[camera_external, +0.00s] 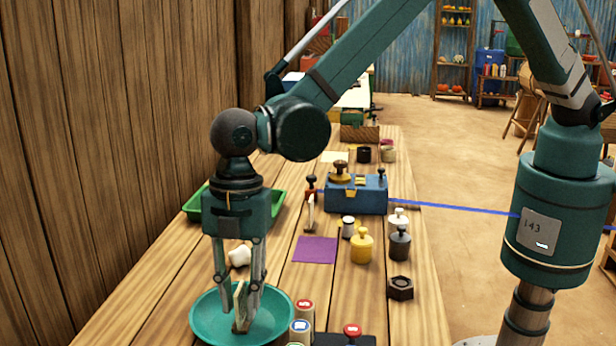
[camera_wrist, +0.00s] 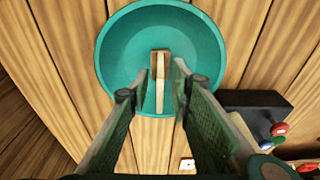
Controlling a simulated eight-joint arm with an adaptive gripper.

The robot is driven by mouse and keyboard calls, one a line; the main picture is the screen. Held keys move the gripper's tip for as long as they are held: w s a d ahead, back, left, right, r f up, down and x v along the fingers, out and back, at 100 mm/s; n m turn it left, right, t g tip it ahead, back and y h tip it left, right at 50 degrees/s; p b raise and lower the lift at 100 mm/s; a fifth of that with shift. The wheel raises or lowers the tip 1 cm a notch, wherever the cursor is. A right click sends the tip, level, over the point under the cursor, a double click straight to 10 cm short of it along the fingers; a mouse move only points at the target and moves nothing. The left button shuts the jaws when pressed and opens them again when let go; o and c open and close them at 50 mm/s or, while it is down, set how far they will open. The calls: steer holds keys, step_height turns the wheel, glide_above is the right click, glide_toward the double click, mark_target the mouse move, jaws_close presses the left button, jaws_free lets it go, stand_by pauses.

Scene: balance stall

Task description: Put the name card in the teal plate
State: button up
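The name card (camera_external: 240,303), a pale upright card on a small brown wooden base, stands inside the teal plate (camera_external: 205,325). In the wrist view the card (camera_wrist: 160,88) is seen from above, over the middle of the plate (camera_wrist: 118,50). Its base appears to rest on the plate's floor. My gripper (camera_external: 239,305) points down into the plate, with one finger on each side of the card. In the wrist view my gripper (camera_wrist: 162,76) shows narrow gaps between the fingers and the card, so it looks open around it.
Round-topped stamps (camera_external: 304,308) and a dark block with a red knob (camera_external: 352,332) stand close right of the plate. A white lumpy object (camera_external: 239,256) and green tray (camera_external: 275,204) lie behind. Further back are a purple cloth (camera_external: 315,250), weights (camera_external: 362,246) and a blue box (camera_external: 357,195).

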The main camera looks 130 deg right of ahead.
steer(key=shift+r+p, duration=0.8)
steer(key=shift+r, duration=2.7)
